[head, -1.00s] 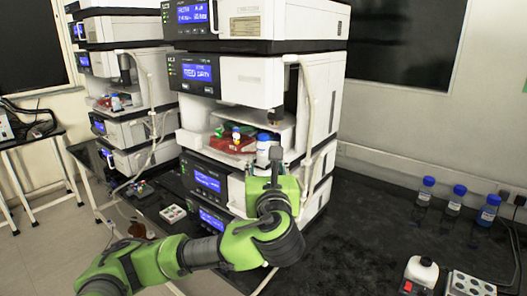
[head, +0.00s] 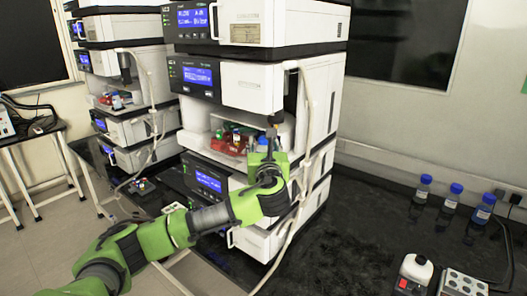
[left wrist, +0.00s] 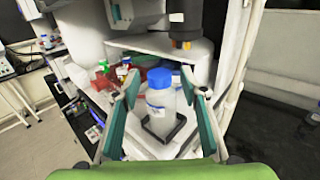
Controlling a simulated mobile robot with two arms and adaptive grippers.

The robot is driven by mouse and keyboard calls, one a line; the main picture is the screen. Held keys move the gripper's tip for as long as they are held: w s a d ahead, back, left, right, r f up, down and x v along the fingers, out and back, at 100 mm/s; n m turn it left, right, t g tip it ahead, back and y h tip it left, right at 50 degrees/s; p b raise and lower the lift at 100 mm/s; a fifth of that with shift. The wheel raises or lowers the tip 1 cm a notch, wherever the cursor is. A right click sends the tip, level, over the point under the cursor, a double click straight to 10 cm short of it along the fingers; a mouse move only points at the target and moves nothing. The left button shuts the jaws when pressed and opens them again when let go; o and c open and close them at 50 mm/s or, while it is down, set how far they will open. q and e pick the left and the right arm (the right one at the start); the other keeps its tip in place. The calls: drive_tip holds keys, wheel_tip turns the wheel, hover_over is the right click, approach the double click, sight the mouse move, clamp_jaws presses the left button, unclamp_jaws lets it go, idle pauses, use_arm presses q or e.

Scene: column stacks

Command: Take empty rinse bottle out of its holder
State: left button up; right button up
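The rinse bottle (left wrist: 159,100), pale and translucent with a blue cap, stands upright in a black square holder (left wrist: 178,132) in the left wrist view. My left gripper (left wrist: 161,82) is open, with one finger on each side of the bottle and visible gaps between. The bottle looks empty, though its inside is hard to make out. In the head view my left gripper (head: 266,158) is at the open bay of the middle instrument stack and hides most of the bottle. My right gripper is not in view.
A red tray (head: 229,146) with small coloured-cap vials sits left of the gripper in the bay. A dark nozzle (left wrist: 185,25) hangs above and behind the bottle. Pale tubing (head: 305,110) runs down the right side. Several blue-capped bottles (head: 453,196) stand on the black bench.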

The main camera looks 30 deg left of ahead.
use_arm(q)
drive_tip(key=shift+w+a, duration=0.2)
drive_tip(key=shift+w, duration=0.1)
drive_tip(key=c, duration=1)
drive_tip(key=shift+o, duration=0.2)
